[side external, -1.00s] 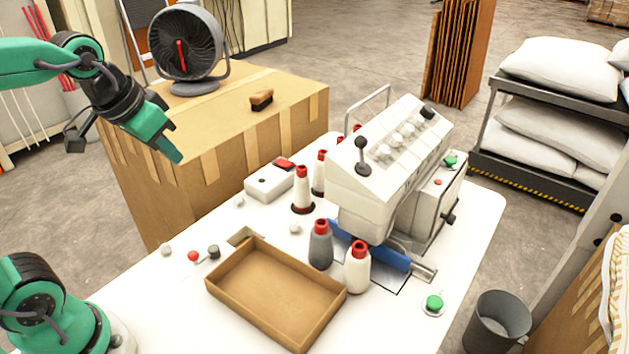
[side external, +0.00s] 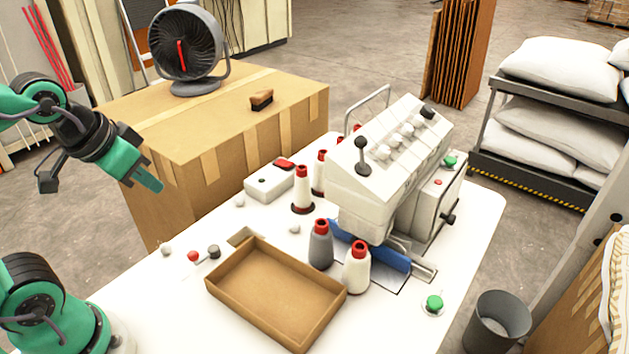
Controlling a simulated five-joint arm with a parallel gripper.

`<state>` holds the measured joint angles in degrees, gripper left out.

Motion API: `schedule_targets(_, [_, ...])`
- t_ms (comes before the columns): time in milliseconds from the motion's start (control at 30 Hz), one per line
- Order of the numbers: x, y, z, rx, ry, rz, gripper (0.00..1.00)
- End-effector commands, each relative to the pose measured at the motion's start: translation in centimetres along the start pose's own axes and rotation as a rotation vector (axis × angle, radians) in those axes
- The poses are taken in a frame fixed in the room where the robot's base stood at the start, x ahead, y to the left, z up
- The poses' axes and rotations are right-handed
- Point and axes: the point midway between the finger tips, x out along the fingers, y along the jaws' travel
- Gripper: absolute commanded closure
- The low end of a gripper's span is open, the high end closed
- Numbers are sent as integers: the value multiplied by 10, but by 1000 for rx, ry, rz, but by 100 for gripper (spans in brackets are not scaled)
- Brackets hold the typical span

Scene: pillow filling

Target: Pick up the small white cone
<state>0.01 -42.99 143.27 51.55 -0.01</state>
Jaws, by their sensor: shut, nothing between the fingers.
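Several cones with red tops stand upright on the white table. One white cone (side external: 357,269) stands in front of the machine, just right of a grey cone (side external: 320,246). Another white cone (side external: 302,191) stands farther back beside the white box, with a further white cone (side external: 319,173) close behind it, partly hidden. I cannot tell which is the small one meant. My gripper (side external: 151,182) is shut and empty at the left, in the air in front of the cardboard box, well apart from all the cones.
An open cardboard tray (side external: 231,310) lies on the table (side external: 170,307) in front. Small knobs (side external: 193,256) and a white box (side external: 268,184) lie near the left edge. A large cardboard box (side external: 225,135) carries a fan (side external: 187,45) and a brush (side external: 261,100).

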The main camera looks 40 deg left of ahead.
Motion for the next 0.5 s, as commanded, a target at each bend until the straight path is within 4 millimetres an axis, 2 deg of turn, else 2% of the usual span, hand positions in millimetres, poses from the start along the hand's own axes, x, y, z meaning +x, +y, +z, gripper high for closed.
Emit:
schedule_targets(233, [0, 0, 0, 0, 0, 0, 100])
schedule_targets(267, [0, 0, 0, 0, 0, 0, 96])
schedule_targets(500, [0, 0, 0, 0, 0, 0, 49])
